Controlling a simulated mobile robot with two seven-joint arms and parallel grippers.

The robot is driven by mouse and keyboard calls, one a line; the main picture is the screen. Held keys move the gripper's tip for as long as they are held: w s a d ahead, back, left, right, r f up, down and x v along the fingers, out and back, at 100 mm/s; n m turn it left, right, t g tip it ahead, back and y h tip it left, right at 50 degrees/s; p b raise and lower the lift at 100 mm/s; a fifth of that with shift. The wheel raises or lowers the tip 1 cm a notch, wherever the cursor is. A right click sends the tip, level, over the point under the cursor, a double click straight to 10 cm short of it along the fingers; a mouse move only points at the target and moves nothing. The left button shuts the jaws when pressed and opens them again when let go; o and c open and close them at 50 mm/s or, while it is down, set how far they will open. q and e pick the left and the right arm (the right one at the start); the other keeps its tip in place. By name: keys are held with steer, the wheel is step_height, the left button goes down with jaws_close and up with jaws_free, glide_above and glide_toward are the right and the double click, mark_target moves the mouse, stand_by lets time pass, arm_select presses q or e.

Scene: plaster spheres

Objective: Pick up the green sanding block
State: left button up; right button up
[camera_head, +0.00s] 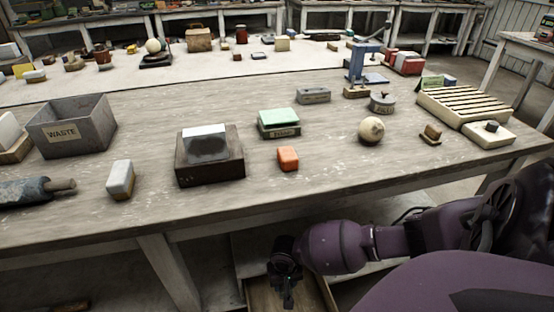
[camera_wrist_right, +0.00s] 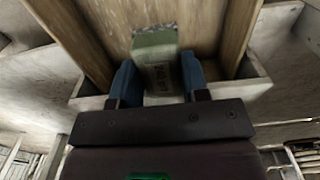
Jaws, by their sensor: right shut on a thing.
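The green sanding block (camera_wrist_right: 157,70) shows in the right wrist view as a pale green block with dark lettering and a grey, gritty end. My right gripper (camera_wrist_right: 159,78) is shut on it, with one blue finger against each side. In the head view my right gripper (camera_head: 287,296) hangs low in front of the table, over an open wooden drawer (camera_head: 262,292). The block cannot be made out there. My left gripper is out of view.
The worktable (camera_head: 330,190) holds a grey waste bin (camera_head: 72,128), a dark box (camera_head: 208,165), a mint-green-topped block (camera_head: 279,118), an orange block (camera_head: 288,158), a plaster sphere (camera_head: 371,130) and a slatted rack (camera_head: 465,104). The table's front edge is above my right gripper.

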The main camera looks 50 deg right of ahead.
steer(key=s+d, duration=0.2)
steer(key=d, duration=0.2)
steer(key=s+d+p, duration=0.1)
steer(key=s+d, duration=0.2)
steer(key=d, duration=0.1)
steer(key=s+d, duration=0.3)
steer(key=d, duration=0.1)
